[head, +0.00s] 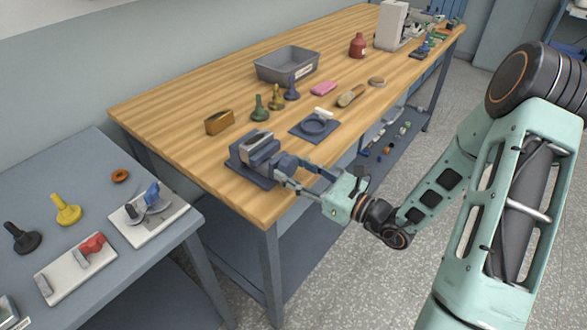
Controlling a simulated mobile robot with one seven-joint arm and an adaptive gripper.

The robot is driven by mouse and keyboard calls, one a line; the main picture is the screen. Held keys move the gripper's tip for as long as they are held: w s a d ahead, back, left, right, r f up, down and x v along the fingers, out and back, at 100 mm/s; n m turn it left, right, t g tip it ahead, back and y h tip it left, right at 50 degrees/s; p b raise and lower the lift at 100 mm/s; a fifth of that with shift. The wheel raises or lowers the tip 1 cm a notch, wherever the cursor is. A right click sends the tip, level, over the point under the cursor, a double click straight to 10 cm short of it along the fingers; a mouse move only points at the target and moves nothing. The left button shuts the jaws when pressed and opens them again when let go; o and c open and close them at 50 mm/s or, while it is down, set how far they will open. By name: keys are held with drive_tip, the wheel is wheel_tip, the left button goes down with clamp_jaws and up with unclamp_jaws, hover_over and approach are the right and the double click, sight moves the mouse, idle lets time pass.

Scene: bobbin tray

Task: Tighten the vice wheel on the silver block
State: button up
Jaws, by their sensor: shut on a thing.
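The blue-grey vice (248,172) stands on the wooden bench near its front left corner. A silver block (256,138) sits between its jaws at the top; I cannot tell how tightly the jaws press on it. The vice wheel (284,162) is on the right side of the vice, partly hidden by my fingers. My gripper (291,171) reaches in from the right, with its fingers at the wheel and shut on it. The exact finger contact is too small to see.
A brass-coloured block (219,122) and several bobbin-like pegs (260,108) stand behind the vice. A grey tray (287,65) is farther back. A lower grey table (110,287) is at left.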

drive_tip(key=m+p, duration=0.3)
drive_tip(key=m, duration=0.1)
drive_tip(key=shift+r+p, duration=0.2)
drive_tip(key=shift+p, duration=0.2)
drive_tip(key=shift+s+f+m+p, duration=0.1)
drive_tip(key=shift+f+m+p, duration=0.05)
drive_tip(key=shift+m+p, duration=0.9)
drive_tip(key=shift+f+m, duration=0.1)
drive_tip(key=shift+m, duration=0.15)
drive_tip(key=o, duration=1.2)
drive_tip(key=shift+c, duration=0.2)
drive_tip(key=v, duration=1.2)
